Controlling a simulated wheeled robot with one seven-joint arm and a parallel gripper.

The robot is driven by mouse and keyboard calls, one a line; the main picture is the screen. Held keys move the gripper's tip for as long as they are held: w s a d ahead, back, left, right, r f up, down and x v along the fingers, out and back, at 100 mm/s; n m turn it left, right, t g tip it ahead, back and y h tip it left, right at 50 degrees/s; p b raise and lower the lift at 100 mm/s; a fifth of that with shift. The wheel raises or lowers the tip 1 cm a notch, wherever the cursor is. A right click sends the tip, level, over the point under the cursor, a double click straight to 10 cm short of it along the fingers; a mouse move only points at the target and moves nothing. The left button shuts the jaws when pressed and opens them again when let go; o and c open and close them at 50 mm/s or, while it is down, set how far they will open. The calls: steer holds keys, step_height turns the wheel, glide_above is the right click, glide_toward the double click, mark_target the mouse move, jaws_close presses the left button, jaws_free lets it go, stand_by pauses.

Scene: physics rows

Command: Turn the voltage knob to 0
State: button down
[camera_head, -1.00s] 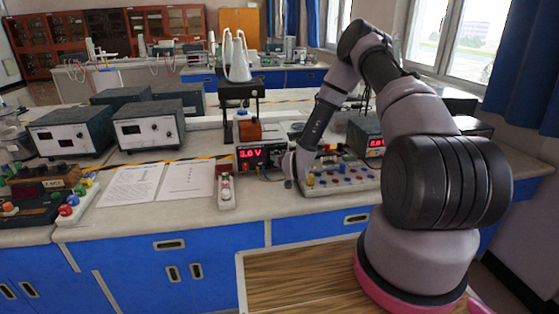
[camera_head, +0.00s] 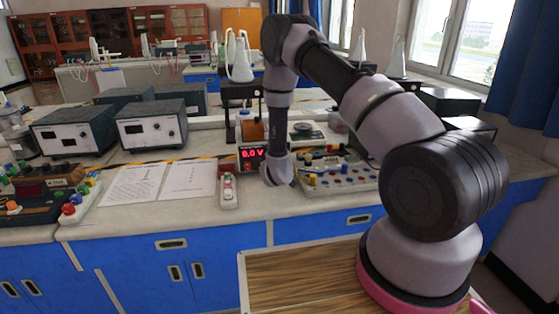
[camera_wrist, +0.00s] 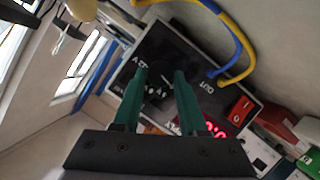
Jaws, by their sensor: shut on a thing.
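The power supply (camera_head: 243,166) stands on the bench in the head view, partly hidden by my arm. Its red display (camera_head: 251,153) reads 0.0 V. In the wrist view its dark front panel (camera_wrist: 185,62) appears tilted, with the red digits (camera_wrist: 216,130) partly visible at the lower right. My gripper (camera_wrist: 161,74) has its two green fingers at the panel, shut on the dark voltage knob (camera_wrist: 159,76). The knob is hard to make out against the dark panel. In the head view the fingers are hidden behind my wrist.
Blue and yellow cables (camera_wrist: 238,45) come off the panel near its OUT label. A board with several colored knobs (camera_head: 342,178) lies right of my wrist, and a small switch strip (camera_head: 228,193) lies to the left. Paper sheets (camera_head: 135,185) lie farther left.

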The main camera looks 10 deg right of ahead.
stand_by(0.5)
steer(key=shift+c, duration=2.2)
jaws_free()
steer(key=v, duration=1)
steer(key=shift+s+a, duration=0.2)
steer(key=shift+s, duration=0.2)
